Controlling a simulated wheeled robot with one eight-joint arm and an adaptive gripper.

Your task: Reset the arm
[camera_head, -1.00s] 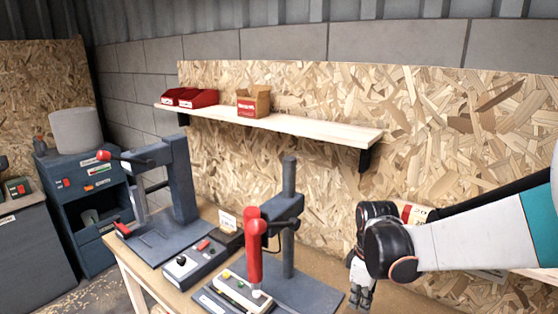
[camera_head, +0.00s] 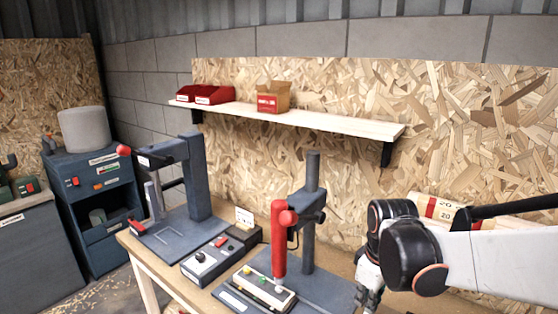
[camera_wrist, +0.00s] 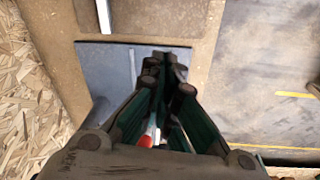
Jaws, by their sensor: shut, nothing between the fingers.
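My gripper (camera_head: 368,299) hangs at the lower right in the head view, pointing down beside the press with the red handle. In the wrist view my gripper (camera_wrist: 163,70) is shut and empty, its fingers meeting over a grey base plate (camera_wrist: 95,55) on the bench. My white and black arm reaches in from the right edge of the head view. The fingertips look clear of the press, though the exact gap cannot be told.
A press with a red handle (camera_head: 279,240) and a button box (camera_head: 257,289) stand left of my gripper. Further left are a second press (camera_head: 192,185) and a control box (camera_head: 214,257). A wooden shelf (camera_head: 330,124) holds red bins (camera_head: 214,95) and a carton (camera_head: 273,97). A labelled box (camera_head: 437,208) sits behind my arm.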

